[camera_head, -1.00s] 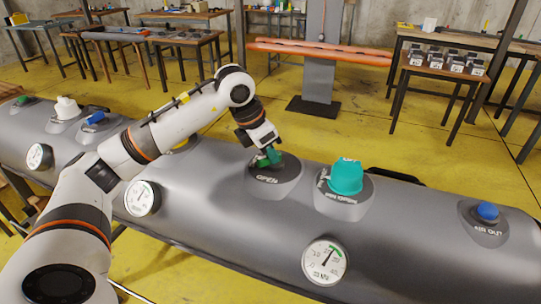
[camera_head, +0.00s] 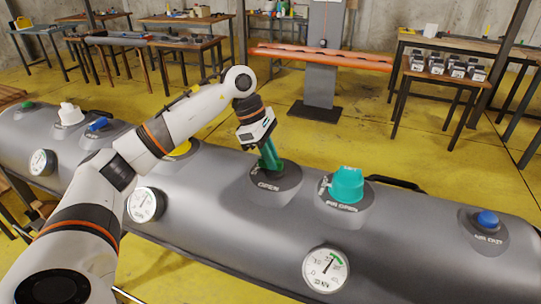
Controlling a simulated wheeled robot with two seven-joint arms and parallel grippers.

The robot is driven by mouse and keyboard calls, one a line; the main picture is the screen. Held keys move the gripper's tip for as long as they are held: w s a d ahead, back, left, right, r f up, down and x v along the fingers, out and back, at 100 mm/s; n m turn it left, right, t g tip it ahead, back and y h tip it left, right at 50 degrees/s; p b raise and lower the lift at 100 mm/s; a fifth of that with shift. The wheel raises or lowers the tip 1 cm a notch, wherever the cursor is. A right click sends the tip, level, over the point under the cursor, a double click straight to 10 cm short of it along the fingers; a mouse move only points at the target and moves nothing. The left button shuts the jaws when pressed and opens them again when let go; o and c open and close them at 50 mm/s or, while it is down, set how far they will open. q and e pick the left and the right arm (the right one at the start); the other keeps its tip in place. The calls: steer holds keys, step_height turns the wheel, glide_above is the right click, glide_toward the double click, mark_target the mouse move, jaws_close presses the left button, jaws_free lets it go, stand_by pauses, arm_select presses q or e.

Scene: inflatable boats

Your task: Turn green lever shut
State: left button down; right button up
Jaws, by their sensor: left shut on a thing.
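The green lever (camera_head: 271,155) stands on a round dark base marked OPEN (camera_head: 275,184) on top of the grey inflatable tube (camera_head: 225,210). The lever looks mostly upright, tilted slightly. My left gripper (camera_head: 264,142) comes from above and is shut on the lever's upper end. Its fingers partly hide the top of the lever. My right gripper is not in view.
A teal cap (camera_head: 347,186) stands close to the right of the lever. A blue knob (camera_head: 487,219) is farther right. Gauges (camera_head: 326,269) sit on the tube's near side. A black handle (camera_head: 395,182) lies behind the teal cap. Tables stand beyond on the yellow floor.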

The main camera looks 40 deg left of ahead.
arm_select(q)
steer(key=shift+m, duration=0.4)
steer(key=c, duration=1.4)
jaws_free()
steer(key=shift+r, duration=0.1)
steer(key=w+v, duration=0.1)
steer(key=v, duration=1)
steer(key=shift+s+a+r, duration=0.2)
steer(key=shift+s+r, duration=0.1)
steer(key=shift+r, duration=0.1)
